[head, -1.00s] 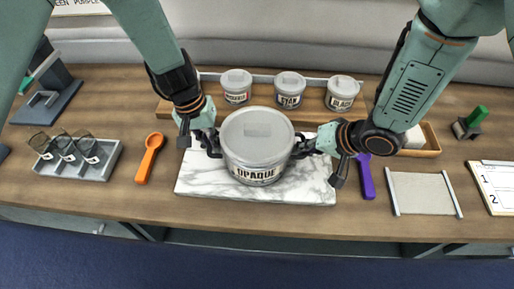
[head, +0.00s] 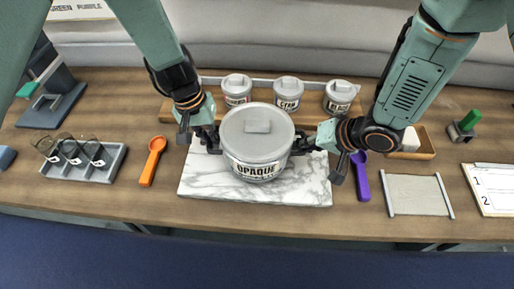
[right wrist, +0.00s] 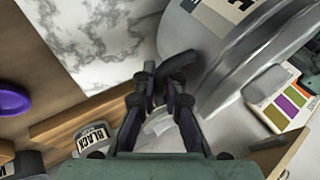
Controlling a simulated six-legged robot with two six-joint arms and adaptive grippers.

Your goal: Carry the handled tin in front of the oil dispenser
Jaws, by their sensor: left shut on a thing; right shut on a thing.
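The handled tin (head: 257,150) is a large grey lidded pot labelled OPAQUE, with a dark handle on each side. It is upright over the white marble slab (head: 300,192); I cannot tell for sure whether it is just clear of it. My left gripper (head: 206,138) is shut on its left handle. My right gripper (head: 318,146) is shut on its right handle. In the right wrist view my right fingers (right wrist: 160,92) close around the dark handle (right wrist: 182,65) beside the tin wall (right wrist: 225,50). I cannot identify an oil dispenser with certainty.
Small tins (head: 236,89), CYAN (head: 288,94) and BLACK (head: 341,95) stand in a wooden rack behind. An orange spoon (head: 152,161) and a grey glasses tray (head: 105,170) lie left. A purple spoon (head: 361,177) and grey mat (head: 417,195) lie right.

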